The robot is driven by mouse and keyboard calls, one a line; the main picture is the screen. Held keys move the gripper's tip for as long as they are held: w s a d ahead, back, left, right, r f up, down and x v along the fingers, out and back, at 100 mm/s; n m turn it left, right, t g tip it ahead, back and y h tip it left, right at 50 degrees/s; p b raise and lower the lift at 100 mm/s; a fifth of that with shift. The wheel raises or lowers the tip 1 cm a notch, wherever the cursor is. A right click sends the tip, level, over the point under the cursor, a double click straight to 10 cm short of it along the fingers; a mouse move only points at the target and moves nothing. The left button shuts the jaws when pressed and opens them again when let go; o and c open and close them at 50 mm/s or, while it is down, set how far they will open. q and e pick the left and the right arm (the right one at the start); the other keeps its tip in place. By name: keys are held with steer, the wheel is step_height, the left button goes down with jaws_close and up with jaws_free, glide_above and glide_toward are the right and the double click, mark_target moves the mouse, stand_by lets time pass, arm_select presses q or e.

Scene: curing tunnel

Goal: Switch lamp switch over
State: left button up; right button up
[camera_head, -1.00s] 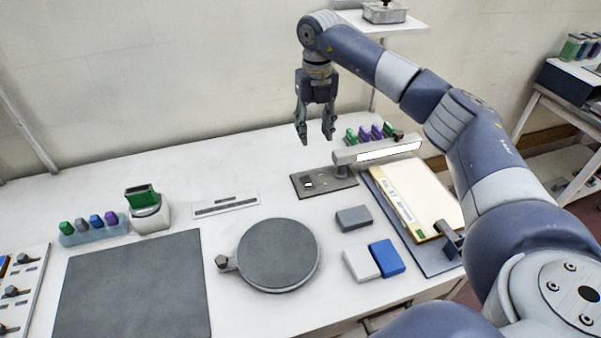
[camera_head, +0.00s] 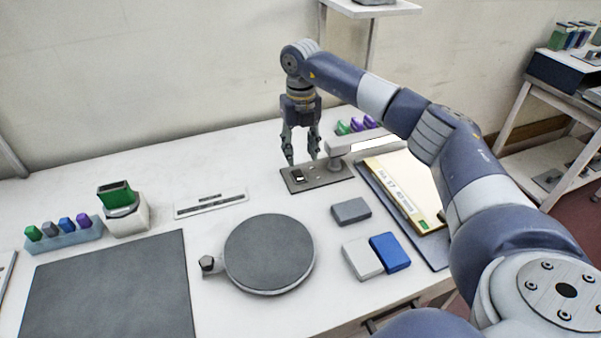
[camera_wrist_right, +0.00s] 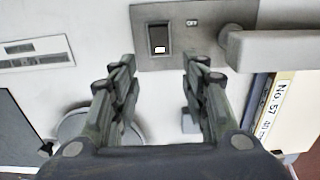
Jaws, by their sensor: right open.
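The lamp switch (camera_head: 299,178) is a small black rocker with a white lower part, set in a grey metal plate (camera_head: 322,181) on the white table. In the right wrist view the switch (camera_wrist_right: 158,40) lies ahead of the fingers, with an "OFF" label to its right. The lamp's grey arm (camera_head: 340,146) reaches right from the plate over a folder, and its lit white strip shows. My right gripper (camera_head: 302,161) is open and empty, pointing down just above the plate near the switch. In the wrist view its two fingers (camera_wrist_right: 158,75) are spread apart. My left gripper is out of view.
A round grey turntable (camera_head: 268,252), a grey block (camera_head: 351,211) and white and blue blocks (camera_head: 389,252) sit in front. A folder (camera_head: 404,190) lies right, under the lamp arm. Colored bottles (camera_head: 345,127) stand behind the lamp.

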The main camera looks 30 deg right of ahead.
mark_target(301, 179)
step_height(301, 179, down, 8)
steer(key=shift+r+p, duration=0.1)
steer(key=shift+p, duration=0.4)
steer(key=shift+c, duration=0.6)
jaws_close()
